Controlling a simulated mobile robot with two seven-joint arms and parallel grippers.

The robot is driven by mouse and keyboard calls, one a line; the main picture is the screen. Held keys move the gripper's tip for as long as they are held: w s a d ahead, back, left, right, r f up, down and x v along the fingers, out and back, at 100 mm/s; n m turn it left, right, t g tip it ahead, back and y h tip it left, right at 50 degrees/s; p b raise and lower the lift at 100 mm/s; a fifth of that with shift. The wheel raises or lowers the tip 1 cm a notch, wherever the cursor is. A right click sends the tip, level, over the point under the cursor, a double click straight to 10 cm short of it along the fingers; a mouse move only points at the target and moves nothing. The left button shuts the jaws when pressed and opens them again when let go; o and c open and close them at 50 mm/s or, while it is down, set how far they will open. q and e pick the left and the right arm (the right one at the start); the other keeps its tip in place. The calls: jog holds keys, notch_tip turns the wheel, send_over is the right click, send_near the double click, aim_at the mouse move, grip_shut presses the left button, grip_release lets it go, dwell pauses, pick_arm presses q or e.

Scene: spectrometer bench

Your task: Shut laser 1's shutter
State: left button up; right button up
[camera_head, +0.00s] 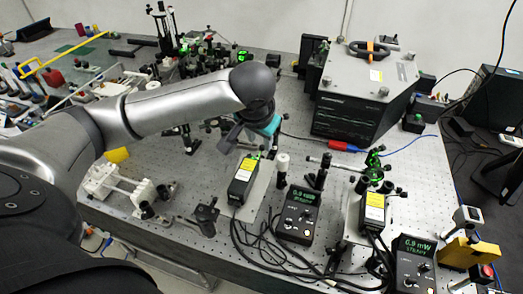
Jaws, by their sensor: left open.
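Two black laser heads with yellow labels stand on the bench: one near the middle (242,180) and one further right (373,212). I cannot tell which of them is laser 1. My left gripper (251,143) comes in from the left and hangs open just above and behind the middle laser head. It appears empty and apart from the laser. The shutter is too small to make out, and the gripper may hide part of that area. My right gripper is not in view.
A power meter (298,215) stands right of the middle laser, and another (414,262) stands at the front right; both displays are lit. Loose black cables lie between them. A large grey-and-black instrument (367,95) stands at the back right. Optics posts crowd the bench's back.

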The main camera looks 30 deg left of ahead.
aim_at(261, 148)
pick_arm(q)
jog(key=x, duration=0.7)
jog(key=shift+w+f+b, duration=0.1)
jog(key=shift+f+b, duration=0.05)
jog(key=shift+b, duration=0.15)
jog(key=shift+c, duration=0.2)
grip_shut()
